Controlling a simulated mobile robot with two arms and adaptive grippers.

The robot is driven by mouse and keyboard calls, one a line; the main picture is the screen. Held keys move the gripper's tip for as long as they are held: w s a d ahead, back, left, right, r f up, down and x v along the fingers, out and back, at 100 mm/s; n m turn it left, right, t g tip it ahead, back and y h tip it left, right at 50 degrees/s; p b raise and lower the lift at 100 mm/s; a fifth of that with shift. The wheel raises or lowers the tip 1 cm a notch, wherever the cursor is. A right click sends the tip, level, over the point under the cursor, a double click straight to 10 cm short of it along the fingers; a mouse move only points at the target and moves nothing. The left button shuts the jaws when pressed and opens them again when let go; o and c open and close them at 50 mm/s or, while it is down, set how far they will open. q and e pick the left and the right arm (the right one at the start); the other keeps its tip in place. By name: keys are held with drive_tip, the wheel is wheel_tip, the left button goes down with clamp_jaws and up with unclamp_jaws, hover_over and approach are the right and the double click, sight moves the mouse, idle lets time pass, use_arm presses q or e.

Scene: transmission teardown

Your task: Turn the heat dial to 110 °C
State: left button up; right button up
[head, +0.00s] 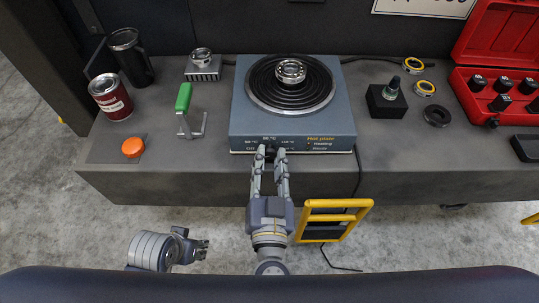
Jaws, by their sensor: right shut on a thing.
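The hot plate (243,113) is a blue-grey box on the bench, with a round dark coil on top and a metal bearing ring (290,71) lying on the coil. Its front edge carries temperature markings and the words "Hot plate" and "Heating". My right gripper (271,152) is at the middle of the front face, its fingers closed around the heat dial, which they mostly hide. The dial's setting cannot be read. My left gripper (203,249) is low at the left, in front of the bench and away from the plate; its fingers are too small to judge.
To the right are a black block (385,103), several rings and a red case (478,100). A yellow frame (333,219) stands below.

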drive_tip(key=m+p, duration=0.2)
drive_tip(key=shift+m, duration=0.3)
use_arm(q)
wheel_tip(320, 180, down, 10)
drive_tip(key=shift+s+r+g, duration=0.2)
drive_tip(key=shift+s+g, duration=0.1)
use_arm(e)
drive_tip(key=o, duration=1.1)
drive_tip(key=shift+c, duration=0.2)
use_arm(q)
drive_tip(key=shift+f, duration=0.1)
use_arm(e)
drive_tip(key=shift+f, duration=0.1)
